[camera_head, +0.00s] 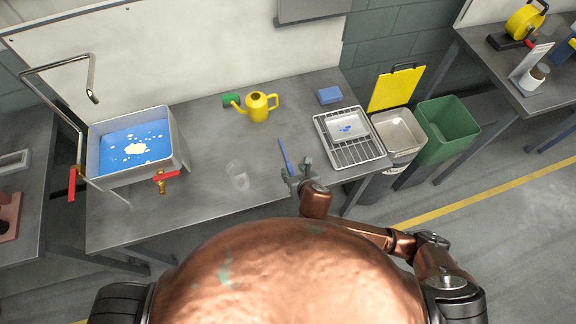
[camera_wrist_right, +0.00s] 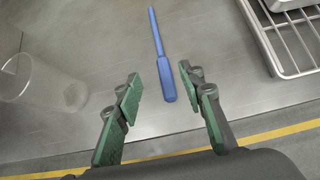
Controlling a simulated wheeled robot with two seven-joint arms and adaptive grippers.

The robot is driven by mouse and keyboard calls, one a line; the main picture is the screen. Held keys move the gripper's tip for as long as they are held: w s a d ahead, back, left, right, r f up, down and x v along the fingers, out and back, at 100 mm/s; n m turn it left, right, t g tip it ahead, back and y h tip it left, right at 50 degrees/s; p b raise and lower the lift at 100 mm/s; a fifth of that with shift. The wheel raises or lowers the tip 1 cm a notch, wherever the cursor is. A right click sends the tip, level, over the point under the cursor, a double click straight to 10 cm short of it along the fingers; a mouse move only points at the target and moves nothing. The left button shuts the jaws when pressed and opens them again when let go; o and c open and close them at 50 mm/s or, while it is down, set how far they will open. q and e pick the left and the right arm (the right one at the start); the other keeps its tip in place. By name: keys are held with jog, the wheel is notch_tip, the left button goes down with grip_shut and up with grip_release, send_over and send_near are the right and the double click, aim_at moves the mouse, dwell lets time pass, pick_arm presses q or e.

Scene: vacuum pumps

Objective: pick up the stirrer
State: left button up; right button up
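The stirrer is a thin blue rod with a thicker handle; it shows in the head view (camera_head: 284,154) and in the right wrist view (camera_wrist_right: 164,70). It lies on or just above the grey table; I cannot tell which. My right gripper (camera_head: 296,172) is at the handle end of the stirrer. In the right wrist view the two green-padded fingers (camera_wrist_right: 160,78) are spread apart, with the handle end showing between their tips and a gap on each side. My left gripper is not in view.
A clear beaker (camera_head: 238,176) stands left of my right gripper. A wire rack with a white tray (camera_head: 350,150) is to the right. The table's middle is clear.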

aim_at(289, 166)
jog(key=x, duration=0.3)
jog(key=b+x, duration=0.1)
jog(key=x, duration=0.3)
jog(key=shift+s+d+f+b, duration=0.15)
jog(key=shift+s+f+b, duration=0.05)
jog(key=shift+f+b, duration=0.15)
jog(key=shift+w+f, duration=0.15)
jog(key=shift+w, duration=0.1)
jog(key=shift+c, duration=0.2)
grip_shut()
